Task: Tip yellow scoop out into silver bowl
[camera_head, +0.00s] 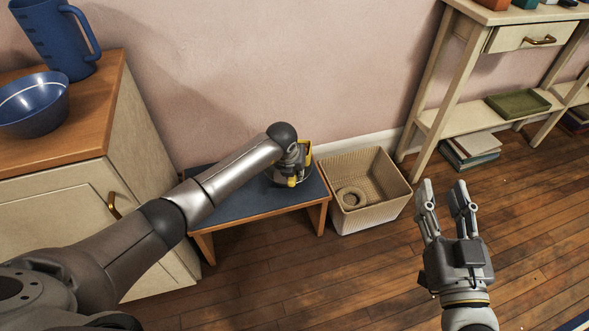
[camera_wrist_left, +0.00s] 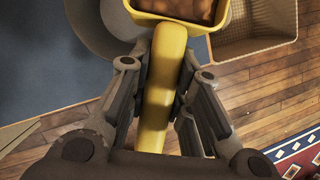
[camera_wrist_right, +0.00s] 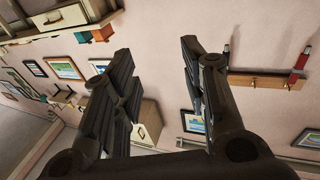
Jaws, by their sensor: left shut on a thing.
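The yellow scoop shows in the left wrist view, its handle (camera_wrist_left: 157,100) between the fingers of my left gripper (camera_wrist_left: 166,66). Its pan at the top edge holds something brown. In the head view the scoop (camera_head: 292,182) is mostly hidden by my left gripper (camera_head: 297,165), low over the blue-topped small table (camera_head: 232,204). The grey silver bowl (camera_wrist_left: 92,28) shows in the left wrist view beside and partly behind the scoop; in the head view it is largely hidden. My right gripper (camera_head: 443,188) is open and empty over the floor.
A woven basket (camera_head: 368,217) with a ring-shaped thing inside stands right of the small table. A cabinet at left bears a blue bowl (camera_head: 34,108) and blue jug (camera_head: 62,35). A shelf unit (camera_head: 465,119) stands at right. The wooden floor in front is clear.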

